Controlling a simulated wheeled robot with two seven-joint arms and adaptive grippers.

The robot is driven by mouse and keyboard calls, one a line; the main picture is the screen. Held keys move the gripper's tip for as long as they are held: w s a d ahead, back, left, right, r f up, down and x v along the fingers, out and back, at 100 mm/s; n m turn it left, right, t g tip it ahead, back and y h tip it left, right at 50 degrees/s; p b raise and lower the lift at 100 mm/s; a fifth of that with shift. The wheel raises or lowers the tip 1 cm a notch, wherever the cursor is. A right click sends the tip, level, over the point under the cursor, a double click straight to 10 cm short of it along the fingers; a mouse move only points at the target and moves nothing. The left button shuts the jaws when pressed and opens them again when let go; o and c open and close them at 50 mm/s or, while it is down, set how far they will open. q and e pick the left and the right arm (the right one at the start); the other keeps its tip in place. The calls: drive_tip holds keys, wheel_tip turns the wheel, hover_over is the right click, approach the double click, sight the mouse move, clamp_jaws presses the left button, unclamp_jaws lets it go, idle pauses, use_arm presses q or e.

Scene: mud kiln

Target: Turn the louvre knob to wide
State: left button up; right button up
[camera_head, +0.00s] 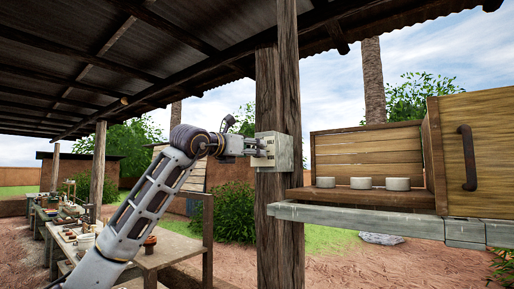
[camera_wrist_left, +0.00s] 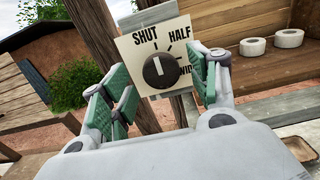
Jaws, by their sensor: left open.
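The louvre knob (camera_wrist_left: 161,70) is a round black dial on a pale square plate (camera_wrist_left: 132,52) marked SHUT, HALF and WIDE. Its white mark points up in the picture, roughly toward SHUT. The WIDE label is partly covered by my gripper's right finger. In the head view the pale control box (camera_head: 283,151) is fixed to a wooden post. My left gripper (camera_wrist_left: 159,76) is open, with its green-padded fingers on either side of the knob; I cannot tell whether they touch it. In the head view the left gripper (camera_head: 257,148) is at the box's left side.
The thick wooden post (camera_head: 284,232) carries the box. To the right, a wooden shelf (camera_head: 371,197) holds three pale round pieces (camera_head: 397,184) beside a panel with a dark handle (camera_head: 467,157). A cluttered workbench (camera_head: 177,251) stands at the lower left.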

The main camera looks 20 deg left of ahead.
use_arm(q)
drive_tip(key=shift+p+x, duration=0.5)
drive_tip(key=shift+x, duration=1.3)
drive_tip(key=shift+c, duration=0.2)
drive_tip(key=c, duration=0.9)
